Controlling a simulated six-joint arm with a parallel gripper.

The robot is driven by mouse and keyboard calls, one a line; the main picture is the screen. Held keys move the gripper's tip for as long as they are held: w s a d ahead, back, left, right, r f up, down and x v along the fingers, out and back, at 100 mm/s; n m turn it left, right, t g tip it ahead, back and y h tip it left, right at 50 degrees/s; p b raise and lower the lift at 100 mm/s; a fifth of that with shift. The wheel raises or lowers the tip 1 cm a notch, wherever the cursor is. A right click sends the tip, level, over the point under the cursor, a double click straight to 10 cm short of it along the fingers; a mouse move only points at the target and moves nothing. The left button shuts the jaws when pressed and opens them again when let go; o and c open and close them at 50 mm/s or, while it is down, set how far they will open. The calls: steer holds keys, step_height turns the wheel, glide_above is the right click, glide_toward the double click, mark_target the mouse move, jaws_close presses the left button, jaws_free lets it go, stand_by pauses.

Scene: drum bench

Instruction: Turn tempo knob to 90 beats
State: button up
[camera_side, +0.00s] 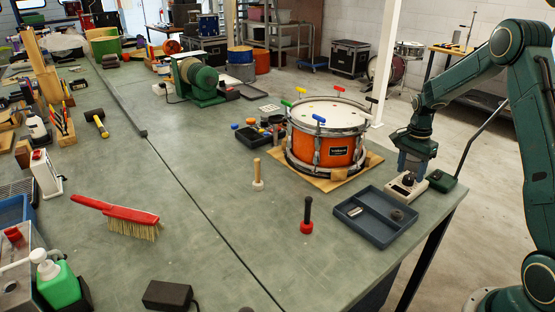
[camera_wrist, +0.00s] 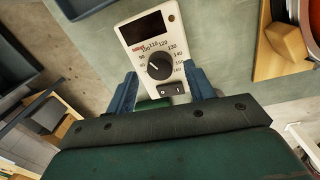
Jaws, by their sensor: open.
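The tempo box (camera_side: 404,188) is a small cream unit near the bench's right edge. In the wrist view the box (camera_wrist: 133,20) has a dark display (camera_wrist: 142,27) and a round black knob (camera_wrist: 159,66) ringed by printed numbers. The knob's pointer is too small to read surely. A black rocker switch (camera_wrist: 171,90) sits below the knob. My gripper (camera_side: 412,168) points down just above the box. In the wrist view its two blue fingers (camera_wrist: 160,76) are open, one on each side of the knob, apart from it.
A blue-grey tray (camera_side: 362,222) lies left of the box. A dark green case (camera_side: 441,181) sits close on its right. An orange snare drum (camera_side: 335,150) stands on a wooden board (camera_side: 325,182) behind. A black-handled tool (camera_side: 307,215) stands left of the tray.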

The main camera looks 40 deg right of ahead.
steer(key=shift+f, duration=0.95)
steer(key=shift+c, duration=0.4)
steer(key=c, duration=0.9)
steer(key=shift+n, duration=0.3)
steer(key=shift+n, duration=2.5)
